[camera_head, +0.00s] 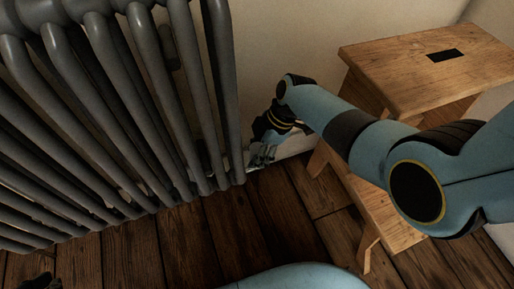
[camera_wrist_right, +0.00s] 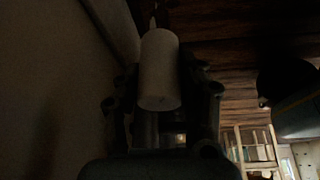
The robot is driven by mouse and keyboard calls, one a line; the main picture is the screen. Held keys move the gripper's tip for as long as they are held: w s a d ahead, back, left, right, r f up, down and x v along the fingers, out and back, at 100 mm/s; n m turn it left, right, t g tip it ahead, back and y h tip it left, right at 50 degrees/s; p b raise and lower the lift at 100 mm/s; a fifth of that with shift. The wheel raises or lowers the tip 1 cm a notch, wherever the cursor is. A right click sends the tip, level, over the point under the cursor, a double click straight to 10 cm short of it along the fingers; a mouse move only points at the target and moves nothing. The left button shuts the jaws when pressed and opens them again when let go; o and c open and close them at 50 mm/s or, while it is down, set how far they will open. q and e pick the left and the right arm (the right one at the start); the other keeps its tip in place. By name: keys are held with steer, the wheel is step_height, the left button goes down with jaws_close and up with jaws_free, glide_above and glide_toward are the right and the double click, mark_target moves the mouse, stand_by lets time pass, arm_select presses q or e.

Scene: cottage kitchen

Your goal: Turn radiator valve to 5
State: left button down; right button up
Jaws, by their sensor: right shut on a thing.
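The grey ribbed radiator (camera_head: 105,100) fills the left of the head view. My right gripper (camera_head: 262,153) is low beside its right end, near the metal pipe fittings. In the right wrist view, the white cylindrical radiator valve head (camera_wrist_right: 159,70) lies between the fingers of my right gripper (camera_wrist_right: 160,100), which is shut on it. The fingers hide the valve in the head view. I cannot read any number or mark on it. A dark shape at the bottom left of the head view may be part of my left gripper; its jaws cannot be made out.
A wooden step stool (camera_head: 425,70) stands right of the radiator, partly behind my right arm. Dark floorboards (camera_head: 235,222) are clear in front. The pale wall (camera_head: 275,40) is close behind the gripper. A lit shelf (camera_wrist_right: 252,145) shows far off in the wrist view.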

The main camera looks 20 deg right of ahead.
steer(key=shift+m, duration=0.3)
steer(key=o, duration=1.1)
steer(key=shift+o, duration=0.2)
steer(key=shift+r, duration=0.1)
steer(key=v, duration=1.1)
steer(key=shift+r, duration=0.4)
steer(key=shift+s+d, duration=0.1)
steer(key=shift+s, duration=0.1)
